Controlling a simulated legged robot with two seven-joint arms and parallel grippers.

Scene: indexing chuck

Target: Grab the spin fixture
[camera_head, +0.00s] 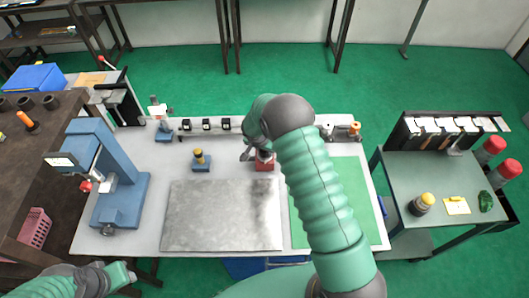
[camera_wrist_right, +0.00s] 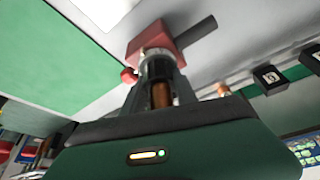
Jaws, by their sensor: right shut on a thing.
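The spin fixture, a red block with a metal top (camera_head: 263,164), stands on the white workbench behind the grey metal plate. In the right wrist view its red body (camera_wrist_right: 150,42) has a grey bar out to one side and a red knob. My right gripper (camera_wrist_right: 160,78) is shut on the upright cylindrical part of the fixture, with a finger on each side. My right arm hides part of the fixture in the head view. My left gripper (camera_head: 122,275) is low at the left, off the bench's front edge and away from the fixture; its fingers are too small to judge.
A grey metal plate (camera_head: 222,215) and a green mat (camera_head: 367,200) lie in front. A small blue block with a yellow-topped post (camera_head: 201,162) stands left of the fixture. A blue press (camera_head: 122,195) is at the left. A side cart (camera_head: 440,180) stands right.

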